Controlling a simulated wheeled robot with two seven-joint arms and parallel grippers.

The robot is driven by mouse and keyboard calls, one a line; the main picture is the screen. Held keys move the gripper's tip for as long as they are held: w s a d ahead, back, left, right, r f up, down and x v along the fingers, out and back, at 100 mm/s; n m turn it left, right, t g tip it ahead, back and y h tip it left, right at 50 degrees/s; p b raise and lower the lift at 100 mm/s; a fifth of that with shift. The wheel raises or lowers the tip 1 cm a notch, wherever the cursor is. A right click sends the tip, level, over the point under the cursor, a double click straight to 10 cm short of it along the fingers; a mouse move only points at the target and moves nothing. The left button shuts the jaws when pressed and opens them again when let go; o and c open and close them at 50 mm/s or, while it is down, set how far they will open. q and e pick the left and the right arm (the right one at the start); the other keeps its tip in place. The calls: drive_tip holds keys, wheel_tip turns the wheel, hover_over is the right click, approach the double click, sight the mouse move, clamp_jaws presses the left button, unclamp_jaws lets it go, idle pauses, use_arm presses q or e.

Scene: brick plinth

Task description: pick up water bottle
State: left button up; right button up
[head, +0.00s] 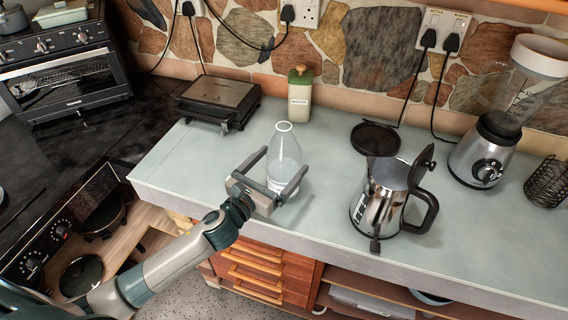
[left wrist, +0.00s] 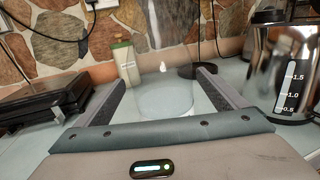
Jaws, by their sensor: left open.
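A clear, empty-looking water bottle (head: 284,152) stands upright on the pale counter near its front edge. My left gripper (head: 279,170) is open, with one finger on each side of the bottle's lower body. In the left wrist view the transparent bottle (left wrist: 166,92) shows faintly between the two fingers of the gripper (left wrist: 160,92). I cannot tell whether either finger touches it. My right gripper is not in view.
A green-capped container (head: 299,97) stands behind the bottle, and a black grill (head: 219,101) sits to its left. A steel kettle (head: 381,197) and a blender (head: 485,148) stand to the right. The counter (head: 325,160) between bottle and kettle is clear.

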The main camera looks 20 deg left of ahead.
use_arm(q)
drive_tip(key=shift+w+d, duration=0.1)
drive_tip(key=shift+w, duration=0.15)
drive_tip(key=shift+w+d+r+p, duration=0.1)
drive_tip(key=shift+w+d+p, duration=0.05)
drive_tip(key=shift+w+p, duration=0.25)
drive_tip(key=p+x, duration=0.1)
drive_tip(key=x, duration=0.1)
drive_tip(key=p+x, duration=0.1)
drive_tip(key=x, duration=0.1)
drive_tip(key=shift+w+d+f, duration=0.1)
drive_tip(key=shift+w+f, duration=0.05)
drive_tip(key=shift+f, duration=0.05)
drive_tip(key=shift+r, duration=0.1)
drive_tip(key=c, duration=1.7)
